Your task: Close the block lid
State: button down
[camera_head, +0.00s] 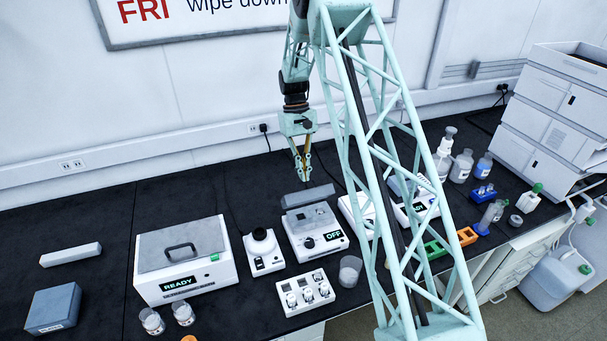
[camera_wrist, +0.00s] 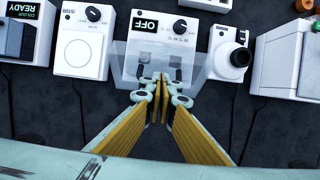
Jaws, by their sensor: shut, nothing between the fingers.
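The block (camera_head: 318,240) is a white unit with a dial and an OFF display, in the middle of the bench. In the wrist view the block (camera_wrist: 150,30) appears inverted at top centre. Its clear lid (camera_wrist: 195,68) shows as a see-through panel on the side toward my gripper; it looks raised, but its exact angle is hard to tell. My gripper (camera_head: 303,179) is shut and empty, pointing down behind the block. In the wrist view my gripper's fingertips (camera_wrist: 161,80) overlap the lid; I cannot tell whether they touch it.
A small white unit with a black top (camera_head: 262,250) stands to the left, beside a READY box (camera_head: 183,260). A vial rack (camera_head: 305,293) and a beaker (camera_head: 350,270) stand in front. The bench behind is mostly clear.

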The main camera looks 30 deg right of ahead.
aim_at(309, 191)
jog(key=shift+s, duration=0.25)
jog(key=shift+s+a+f+b, duration=0.15)
jog(key=shift+s+b, duration=0.15)
jog(key=shift+s, duration=0.55)
jog(key=shift+s+a+b, duration=0.1)
jog(key=shift+s+b, duration=0.15)
jog(key=shift+s, duration=0.6)
jog(key=s+f+b, duration=0.2)
jog(key=s, duration=0.3)
jog(key=shift+s+a+f, duration=0.2)
jog(key=shift+s+a, duration=0.2)
jog(key=shift+w+r, duration=0.1)
jog(key=p+v, duration=0.1)
jog(key=v, duration=0.1)
jog(key=w+p+v, duration=0.1)
jog(key=v, duration=0.1)
notch_tip(309, 191, up, 9)
jog(key=s, duration=0.1)
jog(key=shift+s, duration=0.25)
dwell(0.3)
